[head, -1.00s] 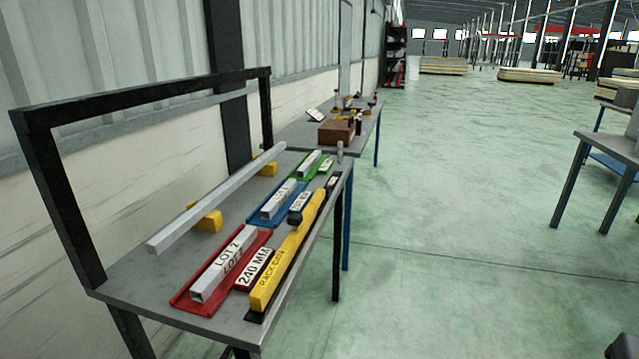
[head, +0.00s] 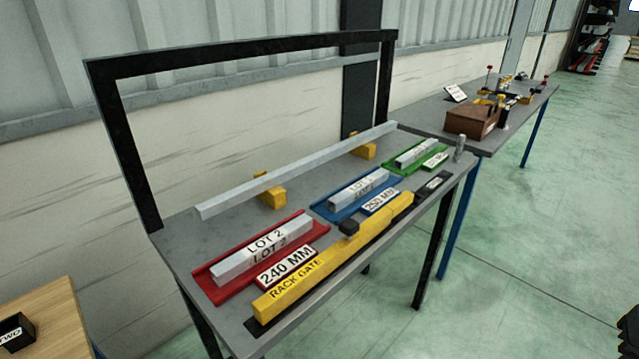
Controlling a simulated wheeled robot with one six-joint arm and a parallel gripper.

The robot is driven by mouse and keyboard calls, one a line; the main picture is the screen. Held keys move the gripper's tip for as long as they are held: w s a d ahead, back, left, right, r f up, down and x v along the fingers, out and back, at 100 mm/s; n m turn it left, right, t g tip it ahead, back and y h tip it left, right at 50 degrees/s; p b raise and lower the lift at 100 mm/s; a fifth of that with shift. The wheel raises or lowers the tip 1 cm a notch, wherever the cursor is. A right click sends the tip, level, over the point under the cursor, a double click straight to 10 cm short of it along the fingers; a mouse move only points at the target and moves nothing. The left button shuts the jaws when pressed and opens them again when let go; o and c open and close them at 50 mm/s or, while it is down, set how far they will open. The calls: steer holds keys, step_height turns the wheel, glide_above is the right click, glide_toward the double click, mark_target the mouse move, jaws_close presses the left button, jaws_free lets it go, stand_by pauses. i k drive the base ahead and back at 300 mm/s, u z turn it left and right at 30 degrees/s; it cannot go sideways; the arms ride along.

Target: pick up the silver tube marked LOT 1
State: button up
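Silver square tubes lie in three coloured trays on a grey table. The tube in the red tray (head: 213,288) reads LOT 2 (head: 262,248). A second silver tube (head: 358,188) lies in the blue tray (head: 322,210); its lot mark is too small to read surely. A third, smaller silver tube (head: 416,153) lies in the green tray (head: 396,170), its mark unreadable. I cannot tell which one is LOT 1. My gripper is not clearly in view; only a dark part shows at the lower right edge, well away from the tubes.
A yellow RACK GATE bar (head: 330,262) with a black knob (head: 348,228) runs along the table's front edge. A long silver bar (head: 300,168) rests on yellow blocks behind the trays. A black frame (head: 250,46) rises at the back. Green floor (head: 540,230) is free at right.

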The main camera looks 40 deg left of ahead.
mark_target(337, 202)
steer(key=u, duration=0.8)
steer(key=i, duration=0.7)
steer(key=u, duration=0.85)
